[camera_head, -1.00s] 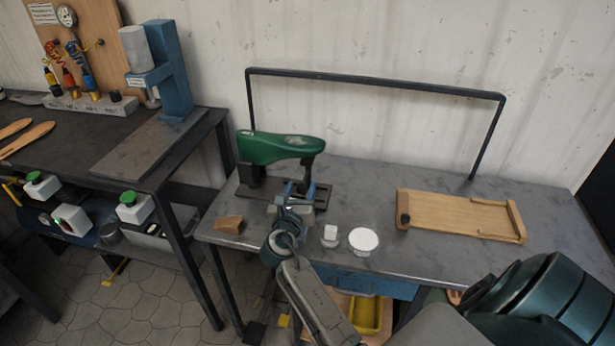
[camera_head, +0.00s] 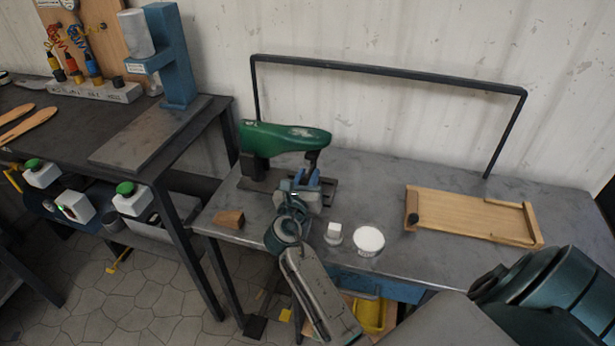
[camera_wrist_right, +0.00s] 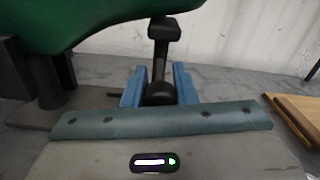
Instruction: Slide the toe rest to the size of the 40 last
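A green last (camera_head: 285,136) sits heel-left on a dark post on a flat stand (camera_head: 262,182) on the grey bench. It also fills the top of the right wrist view (camera_wrist_right: 90,22). The black toe rest (camera_head: 312,160) stands under its toe end; in the right wrist view its padded head (camera_wrist_right: 164,28) is just below the last. I cannot tell whether they touch. My right gripper (camera_head: 306,178) has its blue fingers (camera_wrist_right: 160,84) close on both sides of the toe rest's dark lower part, seemingly shut on it. No size mark is readable. My left gripper is out of view.
A brown block (camera_head: 229,218), a small white piece (camera_head: 334,234) and a round white-topped tub (camera_head: 368,241) lie near the front edge. A wooden board (camera_head: 470,215) lies at right. A dark frame (camera_head: 390,72) rises behind. The bench between tub and board is clear.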

